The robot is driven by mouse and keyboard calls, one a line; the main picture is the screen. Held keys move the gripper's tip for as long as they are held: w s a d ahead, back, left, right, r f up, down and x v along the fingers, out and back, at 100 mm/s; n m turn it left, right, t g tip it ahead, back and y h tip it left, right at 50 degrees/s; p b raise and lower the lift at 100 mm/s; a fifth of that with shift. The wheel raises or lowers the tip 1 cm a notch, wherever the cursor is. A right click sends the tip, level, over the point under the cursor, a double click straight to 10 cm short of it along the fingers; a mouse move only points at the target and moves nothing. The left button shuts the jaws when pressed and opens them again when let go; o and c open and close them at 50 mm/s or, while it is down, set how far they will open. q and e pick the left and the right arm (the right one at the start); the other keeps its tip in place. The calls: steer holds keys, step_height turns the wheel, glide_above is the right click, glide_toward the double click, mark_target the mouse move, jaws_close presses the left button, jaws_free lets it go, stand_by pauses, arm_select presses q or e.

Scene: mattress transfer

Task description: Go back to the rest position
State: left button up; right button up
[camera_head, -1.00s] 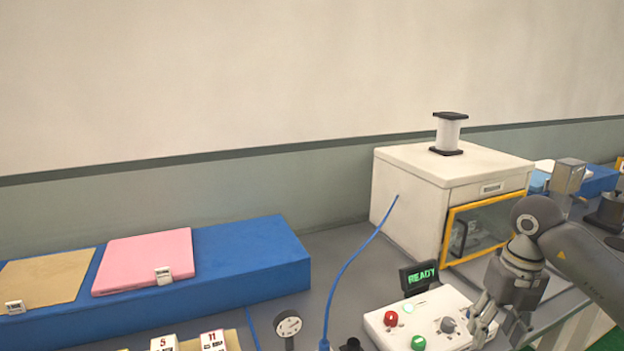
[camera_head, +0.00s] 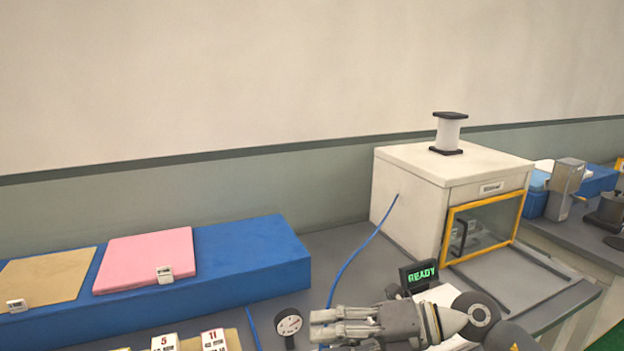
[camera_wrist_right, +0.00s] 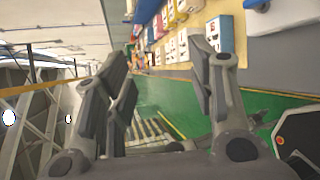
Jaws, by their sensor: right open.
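My right gripper (camera_head: 335,325) comes in from the lower right in the head view, pointing left over the front of the bench, in front of the white control panel. In the right wrist view my right gripper (camera_wrist_right: 165,85) has its fingers spread apart with nothing between them. Past the fingers that view shows a tilted scene with a row of numbered items and a green surface. My left gripper is not in view.
A white cabinet (camera_head: 405,205) with a yellow-framed door stands behind, with a spool (camera_head: 448,133) on top. A READY display (camera_head: 419,275), a dial gauge (camera_head: 288,325) and a blue cable (camera_head: 350,265) are near the gripper. A blue block (camera_head: 250,260) bears pink and tan pads.

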step_height(320, 180, up, 5)
steer(key=a+m+t+y, duration=0.2)
steer(key=m+t+y, duration=0.1)
steer(key=y, duration=0.1)
steer(key=w+d+r+m+t+h, duration=0.1)
steer(key=w+d+m+t+h, duration=0.2)
steer(key=m+t, duration=0.45)
steer(key=w+d+r+m+t+h, duration=0.1)
steer(key=d+m+t+h, duration=0.2)
steer(key=d+m+t, duration=0.35)
steer(key=s+d+f+m+g+h, duration=0.2)
steer(key=d+f+m+h, duration=0.35)
steer(key=f+m, duration=0.3)
steer(key=s+d+f+m+g+h, duration=0.15)
steer(key=d+f+m+h, duration=0.25)
steer(key=f+m+h, duration=0.4)
steer(key=s+f+m+g+y, duration=0.1)
steer(key=s+f+g, duration=0.6)
steer(key=s, duration=0.5)
steer(key=s+f+m+g, duration=0.1)
steer(key=s+f+g, duration=0.4)
steer(key=s+f, duration=0.6)
steer(key=s+f+g, duration=0.1)
steer(key=s+f, duration=0.2)
steer(key=f, duration=2.3)
steer(key=s+d+f+g, duration=0.1)
steer(key=s+d+f, duration=0.2)
steer(key=s+f, duration=1.2)
steer(key=shift+s+d, duration=0.15)
steer(key=shift+s, duration=0.55)
